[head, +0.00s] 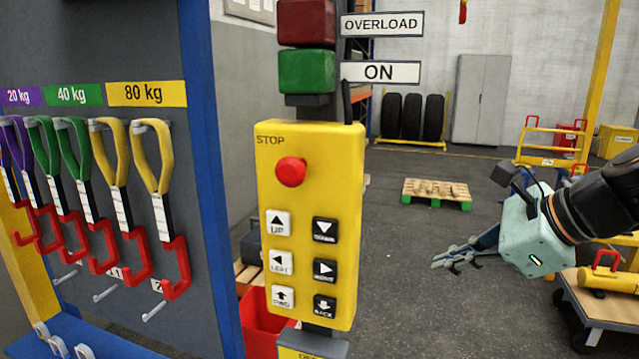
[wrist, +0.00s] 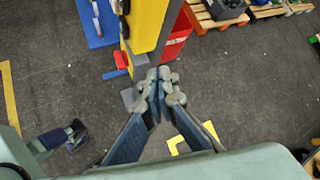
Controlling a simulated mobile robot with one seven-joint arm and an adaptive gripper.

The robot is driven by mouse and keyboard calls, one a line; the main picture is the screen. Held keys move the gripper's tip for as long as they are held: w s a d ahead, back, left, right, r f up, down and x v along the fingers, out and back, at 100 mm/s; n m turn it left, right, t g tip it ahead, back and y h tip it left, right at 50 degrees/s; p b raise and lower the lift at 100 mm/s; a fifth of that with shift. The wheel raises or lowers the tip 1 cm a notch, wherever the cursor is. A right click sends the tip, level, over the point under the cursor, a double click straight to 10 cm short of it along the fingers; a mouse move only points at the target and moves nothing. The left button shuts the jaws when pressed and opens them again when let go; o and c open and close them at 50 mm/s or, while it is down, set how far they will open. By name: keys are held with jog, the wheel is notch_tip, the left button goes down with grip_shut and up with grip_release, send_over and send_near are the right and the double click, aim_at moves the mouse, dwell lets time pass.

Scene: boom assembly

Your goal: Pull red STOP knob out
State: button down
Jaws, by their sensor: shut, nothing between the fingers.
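The red STOP knob (head: 291,172) is at the upper part of the yellow control box (head: 345,210), below the STOP label. Whether it is pushed in or out I cannot tell. My gripper (head: 437,264) is to the right of the box in the head view, apart from it and lower than the knob. In the wrist view the fingertips (wrist: 158,80) are together with nothing between them, and the side of the yellow box (wrist: 146,22) is beyond them. A small red thing at the box's edge (wrist: 120,60) shows there too; I cannot tell what it is.
Above the box are a dark red lamp (head: 306,22) and a green lamp (head: 306,71) with OVERLOAD and ON signs. Black and white buttons sit below the knob. A rack (head: 205,200) with hanging slings stands left. A cart (head: 600,305) is at right; the floor between is clear.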

jog(key=w+d+r+m+t+b, duration=0.3)
jog(key=w+d+m, duration=0.3)
jog(key=d+m, duration=0.35)
jog(key=n+g+y+b, duration=0.15)
jog(key=n+y, duration=0.75)
jog(key=n, duration=1.5)
send_near(321, 169)
jog(key=s+d, duration=0.2)
jog(key=shift+s+a+r+n+g+y, duration=0.15)
jog(key=shift+a+n+y, duration=0.2)
jog(key=shift+n, duration=0.4)
jog(key=shift+a+f+n+g+y, duration=0.1)
jog(key=shift+a+n+y, duration=0.15)
jog(key=shift+a+n, duration=0.35)
jog(key=shift+d, duration=0.15)
jog(key=p+x, duration=0.1)
jog(key=x, duration=0.9)
